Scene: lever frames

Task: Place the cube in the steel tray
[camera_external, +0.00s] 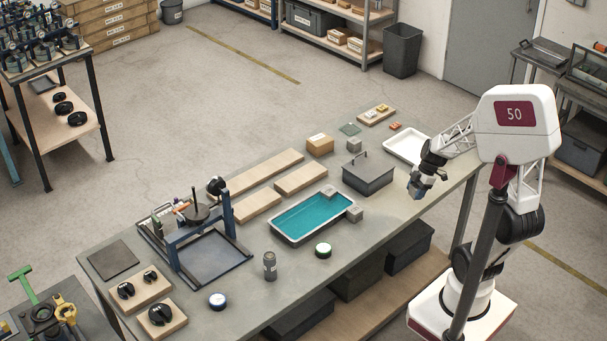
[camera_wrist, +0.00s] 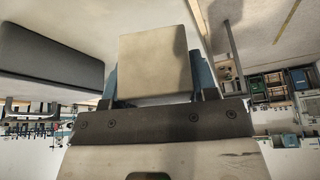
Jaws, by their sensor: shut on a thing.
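My gripper (camera_external: 419,188) is at the right end of the bench, right of the dark lidded box and in front of the white tray. In the wrist view my gripper (camera_wrist: 155,82) is shut on a pale grey-beige cube (camera_wrist: 155,62), between its blue fingers. In the external view the held cube is too small to tell apart. A pale, shallow, empty tray (camera_external: 407,148) lies at the back right. A metal-rimmed tray (camera_external: 279,235) with a teal inside lies mid-bench. I cannot tell which tray is the steel one.
Small grey blocks stand by the teal tray's right end (camera_external: 355,213) and behind the lidded box (camera_external: 354,145). The dark lidded box (camera_external: 368,176) is left of my gripper. Wooden boards (camera_external: 260,171), a blue-framed press (camera_external: 202,235) and jars (camera_external: 270,266) occupy the left.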

